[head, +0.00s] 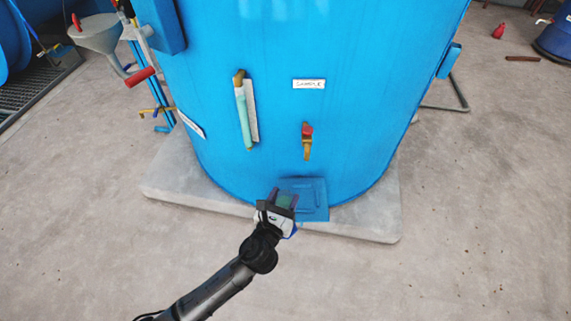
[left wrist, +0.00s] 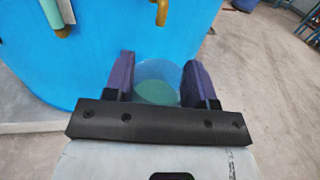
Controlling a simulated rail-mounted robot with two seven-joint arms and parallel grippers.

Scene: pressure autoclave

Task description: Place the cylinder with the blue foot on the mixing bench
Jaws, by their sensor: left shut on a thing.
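My left gripper (head: 284,199) is in front of the big blue tank, over a small blue square ledge at the tank's foot. It is shut on a clear cylinder with green content (left wrist: 157,85), which shows between the two dark purple fingers of the left gripper (left wrist: 158,78) in the left wrist view. In the head view only a dark green patch of the cylinder (head: 285,201) shows between the fingers. A bit of blue shows under the gripper; I cannot tell if it is the foot. My right gripper and the mixing bench are not in view.
The blue tank (head: 330,70) stands on a concrete slab (head: 370,220). It bears the blue ledge (head: 315,203), a brass tap with a red handle (head: 307,135) and a green sight tube (head: 244,115). A grey funnel (head: 97,33) is at upper left. The near floor is clear.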

